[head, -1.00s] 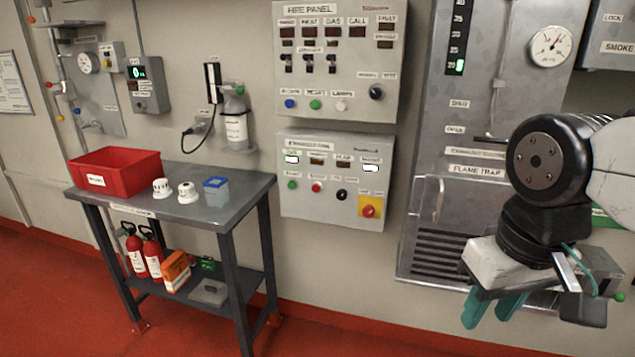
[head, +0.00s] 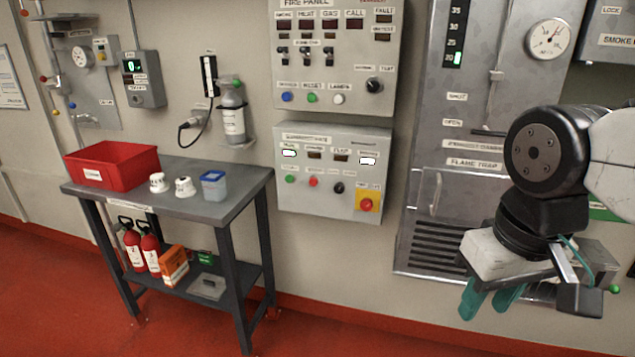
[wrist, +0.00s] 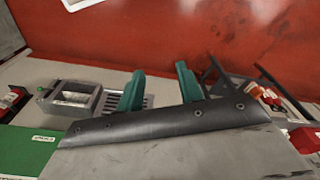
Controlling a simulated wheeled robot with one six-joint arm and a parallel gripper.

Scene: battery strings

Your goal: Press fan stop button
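The fan control box (head: 333,205) is a grey panel low on the wall, under the fire panel. It has a green button (head: 289,179), a red button (head: 313,182), a black knob (head: 338,187) and a larger red button on a yellow plate (head: 367,204). The small labels are too blurred to read surely. Two lamp windows on it glow white. My gripper (head: 480,310) hangs to the right of and below the box, apart from it, with its teal fingers pointing down. In the wrist view the fingers (wrist: 160,82) stand apart with nothing between them.
The fire panel (head: 338,60) is above the box. A metal table (head: 240,195) with a red bin (head: 112,165) stands at the left. The flame trap cabinet (head: 470,130) is behind my arm. Red floor (head: 330,325) below the box is clear.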

